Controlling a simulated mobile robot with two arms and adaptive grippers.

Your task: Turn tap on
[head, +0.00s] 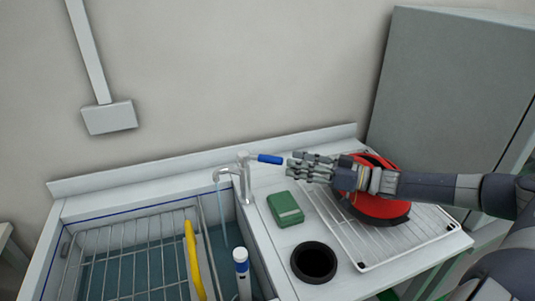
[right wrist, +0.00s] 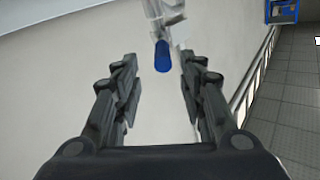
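The tap (head: 243,180) is a chrome spout at the back right corner of the sink, with a blue lever handle (head: 269,159) pointing right. A thin bluish line hangs below the spout; I cannot tell for sure if it is water. My right gripper (head: 289,168) comes in from the right, just right of the handle tip and apart from it. In the right wrist view the gripper (right wrist: 160,85) is open and empty, and the blue handle (right wrist: 162,56) lies ahead, between the fingers' lines. My left gripper is out of view.
The sink (head: 52,250) holds a wire rack (head: 125,262), a yellow item (head: 192,255) and a blue-and-white bottle (head: 241,263). A green block (head: 285,209), a black round holder (head: 313,262) and a red object (head: 378,207) on a wire rack (head: 432,228) sit right of it.

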